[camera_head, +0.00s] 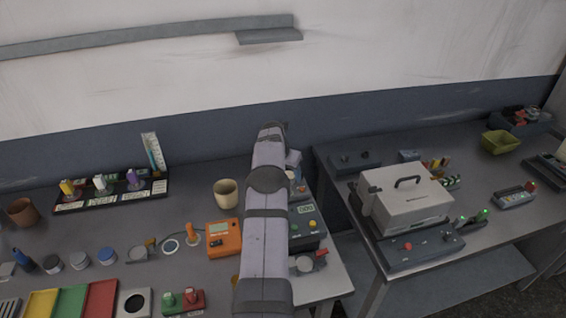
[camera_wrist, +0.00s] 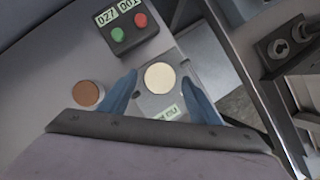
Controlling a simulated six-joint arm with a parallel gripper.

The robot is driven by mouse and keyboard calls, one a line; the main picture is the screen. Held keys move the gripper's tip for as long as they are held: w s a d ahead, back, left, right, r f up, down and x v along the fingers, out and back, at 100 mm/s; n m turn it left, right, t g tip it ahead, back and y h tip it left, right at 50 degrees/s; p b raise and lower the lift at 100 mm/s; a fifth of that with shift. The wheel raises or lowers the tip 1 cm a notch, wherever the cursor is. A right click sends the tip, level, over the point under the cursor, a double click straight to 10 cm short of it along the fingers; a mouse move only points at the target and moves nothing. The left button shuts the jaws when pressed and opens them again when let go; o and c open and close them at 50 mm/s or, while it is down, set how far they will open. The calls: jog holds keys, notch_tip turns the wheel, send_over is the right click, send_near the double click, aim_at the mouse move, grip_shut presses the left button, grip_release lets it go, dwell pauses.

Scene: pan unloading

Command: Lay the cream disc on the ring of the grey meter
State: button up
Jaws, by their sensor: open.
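The cream disc (camera_wrist: 159,77) lies flat on a grey device, the grey meter (camera_wrist: 150,106), in the wrist view. The meter's small green display (camera_wrist: 172,112) is partly visible below the disc. No ring shows around or under the disc, so I cannot tell how it sits on one. My gripper (camera_wrist: 157,66) is open. Its two blue fingers stand apart, one on each side of the disc, and I cannot tell whether either touches it. In the head view my arm hides the gripper and most of this spot.
A grey box (camera_wrist: 128,30) with red and green buttons stands near the meter. A copper-brown disc (camera_wrist: 88,93) lies to the left. The table edge and a gap are at the right. An orange meter (camera_head: 224,238) and a beige cup (camera_head: 226,194) stand left of my arm.

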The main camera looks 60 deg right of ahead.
jog(key=b+v, duration=0.3)
jog(key=v, duration=0.8)
jog(key=shift+w+a, duration=0.1)
jog(key=w+a+m+y, duration=0.1)
jog(key=w+a+m, duration=0.2)
jog(key=a, duration=0.8)
jog(key=w+a+f+m+t+y, duration=0.1)
jog(key=w+a+m, duration=0.2)
jog(key=a, duration=0.7)
jog(key=w+a+m+y, duration=0.1)
jog(key=w+a+m, duration=0.2)
jog(key=a, duration=0.8)
jog(key=s+a+f+m+y, duration=0.1)
jog(key=s+a+f+m, duration=0.2)
jog(key=s+a, duration=0.6)
jog(key=s+a+f+m+g, duration=0.1)
jog(key=s+a+f+m, duration=0.2)
jog(key=s+a+m, duration=0.4)
jog(key=s+a, duration=0.1)
jog(key=a, duration=0.6)
jog(key=shift+s+a+y, duration=0.35)
jog(key=shift+a+y, duration=0.05)
